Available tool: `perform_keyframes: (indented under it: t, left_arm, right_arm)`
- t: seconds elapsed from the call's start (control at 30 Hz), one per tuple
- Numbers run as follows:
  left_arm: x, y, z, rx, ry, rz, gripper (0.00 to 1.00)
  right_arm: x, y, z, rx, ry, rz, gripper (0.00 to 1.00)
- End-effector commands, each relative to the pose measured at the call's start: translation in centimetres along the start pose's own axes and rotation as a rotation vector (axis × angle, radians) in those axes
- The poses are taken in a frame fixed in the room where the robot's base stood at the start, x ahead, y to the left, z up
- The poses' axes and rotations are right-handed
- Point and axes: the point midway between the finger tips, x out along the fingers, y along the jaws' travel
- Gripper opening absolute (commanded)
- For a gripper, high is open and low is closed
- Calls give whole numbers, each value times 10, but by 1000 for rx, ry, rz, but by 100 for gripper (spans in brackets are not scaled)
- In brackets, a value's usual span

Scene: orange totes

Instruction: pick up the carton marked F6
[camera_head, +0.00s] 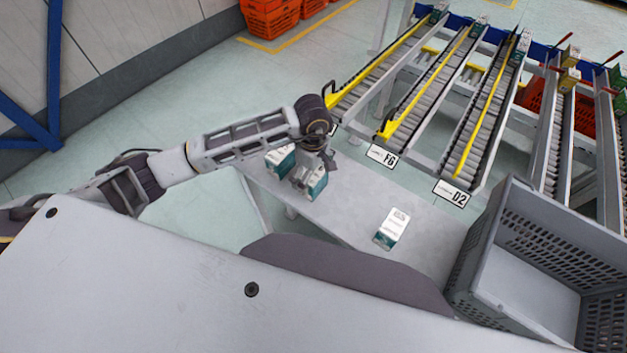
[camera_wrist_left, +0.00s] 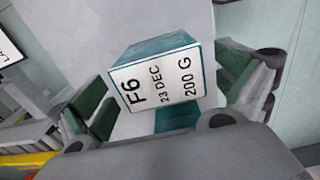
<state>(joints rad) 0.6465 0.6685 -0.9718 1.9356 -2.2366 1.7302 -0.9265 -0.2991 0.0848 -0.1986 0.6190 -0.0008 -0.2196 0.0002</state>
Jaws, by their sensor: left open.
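The carton marked F6 (camera_wrist_left: 157,85) shows in the left wrist view with its white label face, reading F6, 23 DEC, 200 G, toward the camera; its sides are teal. The green-padded fingers of my open left gripper (camera_head: 326,158) stand on either side of it in that view; I cannot tell whether they touch it. In the head view the gripper is right at a white and teal carton (camera_head: 315,185) on the grey table (camera_head: 350,200), partly covering it. That carton appears to be the F6 one, though its label is not readable there. My right gripper is not in view.
Another carton (camera_head: 280,160) stands close to the left of the gripper. A third carton (camera_head: 392,228) lies farther right on the table. A grey crate (camera_head: 530,285) is at the right. Roller lanes with signs F6 (camera_head: 382,156) and D2 (camera_head: 452,193) stand behind the table.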

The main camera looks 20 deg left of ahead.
Motion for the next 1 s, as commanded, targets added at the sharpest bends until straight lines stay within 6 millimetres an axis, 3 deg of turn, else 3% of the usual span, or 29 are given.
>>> perform_keyframes:
  t: [0.47,1.0]
  left_arm:
    - [41,-1,2,0,0,-1,100]
    - [43,-1,2,1,0,0,97]
  right_arm:
    - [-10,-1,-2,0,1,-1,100]
    - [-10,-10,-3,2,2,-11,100]
